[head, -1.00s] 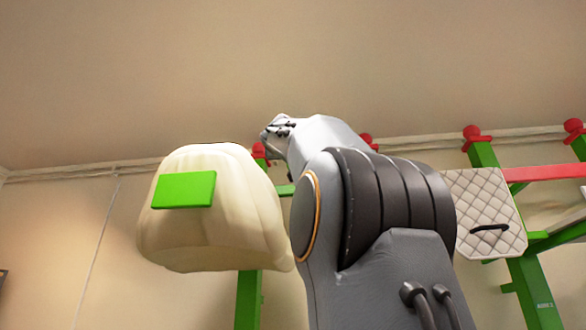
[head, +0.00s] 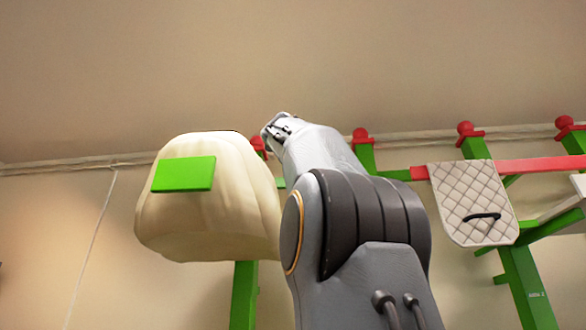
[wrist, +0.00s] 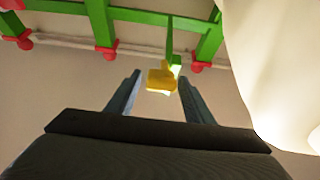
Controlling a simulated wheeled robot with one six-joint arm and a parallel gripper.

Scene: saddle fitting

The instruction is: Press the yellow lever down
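The yellow lever (wrist: 161,76) shows in the wrist view as a small blocky piece by a green upright part. It lies in line with the gap between my fingertips. My gripper (wrist: 157,84) is open, with one finger on each side of that gap and no object visibly held. I cannot tell how far beyond the fingertips the lever is, or whether they touch it. In the head view the lever does not show, and my arm hides the fingers.
A large cream rounded body (head: 225,215) with a green plate (head: 183,174) stands left of my arm; its pale side (wrist: 275,65) fills the wrist view's right. Green posts (head: 525,285) with red knobs stand behind. A quilted pad (head: 460,190) hangs on a red rail (head: 530,165) at right.

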